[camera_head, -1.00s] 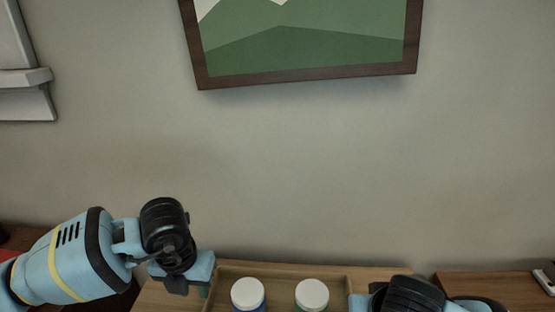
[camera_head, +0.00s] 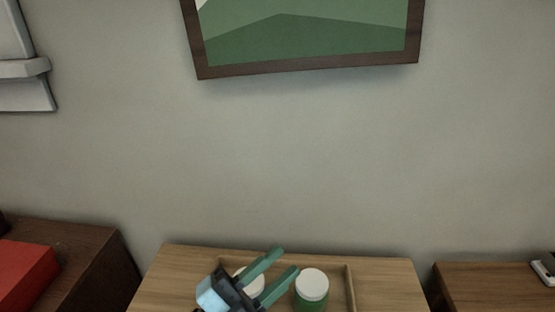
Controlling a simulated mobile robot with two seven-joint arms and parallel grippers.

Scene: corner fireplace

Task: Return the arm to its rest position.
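My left gripper (camera_head: 278,268) is at the bottom middle of the head view. Its two green fingers are spread apart with nothing seen between them, and they point up and to the right. It shows in front of a wooden tray (camera_head: 350,285) on a wooden table. A white-lidded green jar (camera_head: 311,290) stands in the tray just right of the fingertips. A second white-lidded jar (camera_head: 250,278) is partly hidden behind the gripper. Whether the fingers touch a jar cannot be told. My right gripper is out of view.
The wooden table (camera_head: 393,280) has bare top on both sides of the tray. A dark wooden cabinet with a red object (camera_head: 22,275) stands at left, and another wooden surface (camera_head: 490,287) at right. A framed picture (camera_head: 310,70) hangs on the wall.

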